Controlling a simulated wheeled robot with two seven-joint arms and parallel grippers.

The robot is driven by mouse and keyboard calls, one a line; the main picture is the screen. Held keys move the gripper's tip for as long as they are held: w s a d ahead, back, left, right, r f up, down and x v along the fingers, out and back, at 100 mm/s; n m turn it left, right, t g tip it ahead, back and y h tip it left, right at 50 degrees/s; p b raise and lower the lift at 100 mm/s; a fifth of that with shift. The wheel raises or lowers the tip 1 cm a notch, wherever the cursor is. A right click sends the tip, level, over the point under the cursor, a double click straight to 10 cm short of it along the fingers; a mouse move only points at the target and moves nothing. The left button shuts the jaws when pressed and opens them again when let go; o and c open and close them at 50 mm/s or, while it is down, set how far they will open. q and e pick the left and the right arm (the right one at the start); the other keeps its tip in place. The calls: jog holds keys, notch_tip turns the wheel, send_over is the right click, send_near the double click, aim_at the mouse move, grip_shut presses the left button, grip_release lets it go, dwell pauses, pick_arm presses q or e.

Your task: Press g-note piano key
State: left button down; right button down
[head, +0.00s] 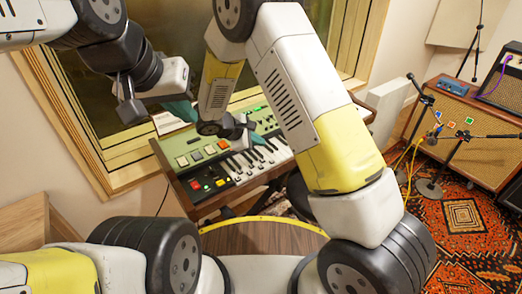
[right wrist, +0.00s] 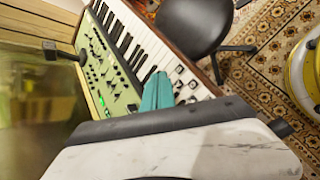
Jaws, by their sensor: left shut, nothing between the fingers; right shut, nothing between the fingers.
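The keyboard is a green synthesizer in a wooden case; its green panel (head: 226,141) and its white and black keys (head: 240,165) show in the head view, partly hidden by my right arm. I cannot tell which key is the g-note. My right gripper (head: 258,136) is shut and empty over the keyboard. In the right wrist view its teal fingers (right wrist: 157,91) are together, over the end of the key row (right wrist: 142,38) near some small knobs; contact cannot be told. My left gripper (head: 183,111) is shut and empty, above the left back of the keyboard.
A black stool seat (right wrist: 194,24) stands beside the keyboard's front. A window with a wooden frame (head: 95,155) is behind the keyboard. Amplifiers (head: 464,120) and microphone stands are at the right on a patterned rug (head: 465,215).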

send_over(259, 169)
jog(key=shift+f, duration=4.3)
jog(key=shift+f, duration=0.1)
jog(key=shift+f, duration=0.3)
jog(key=shift+f, duration=0.65)
jog(key=shift+r, duration=1.05)
jog(key=shift+a+r, duration=0.1)
jog(key=shift+r, duration=2.45)
